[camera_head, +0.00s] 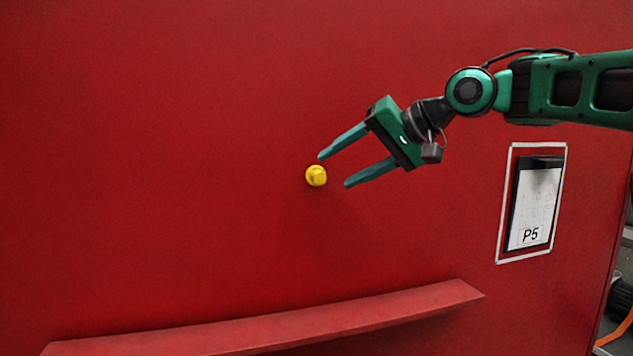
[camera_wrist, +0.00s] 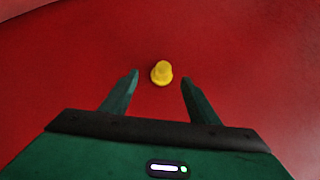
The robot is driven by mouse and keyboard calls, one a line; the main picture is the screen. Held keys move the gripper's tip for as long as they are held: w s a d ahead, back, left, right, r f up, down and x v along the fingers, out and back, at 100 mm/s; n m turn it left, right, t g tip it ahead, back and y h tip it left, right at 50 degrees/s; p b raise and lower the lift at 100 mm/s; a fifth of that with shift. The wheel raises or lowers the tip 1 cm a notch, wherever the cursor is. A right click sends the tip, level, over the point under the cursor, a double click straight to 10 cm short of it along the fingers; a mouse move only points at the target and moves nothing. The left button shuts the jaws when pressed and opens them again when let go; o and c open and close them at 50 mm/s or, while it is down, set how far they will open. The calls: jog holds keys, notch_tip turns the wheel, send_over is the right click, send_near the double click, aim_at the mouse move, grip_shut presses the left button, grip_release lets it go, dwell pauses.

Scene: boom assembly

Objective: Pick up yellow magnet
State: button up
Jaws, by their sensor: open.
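The magnet lies just past the fingertips in the head view. In the wrist view the magnet (camera_wrist: 161,73) shows ahead of the fingertips, between the lines of the two fingers (camera_wrist: 160,76). Nothing is between the fingers, and no contact with the magnet shows.
The red wall (camera_head: 180,120) is bare around the magnet. A red ledge (camera_head: 270,322) juts out below. A framed panel marked P5 (camera_head: 532,205) is on the wall at the right. An orange cable (camera_head: 614,335) shows past the wall's right edge.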

aim_at(324, 174)
jog(key=shift+r+x, duration=0.2)
jog(key=shift+x, duration=2.4)
jog(key=shift+a, duration=0.1)
jog(key=c, duration=1.1)
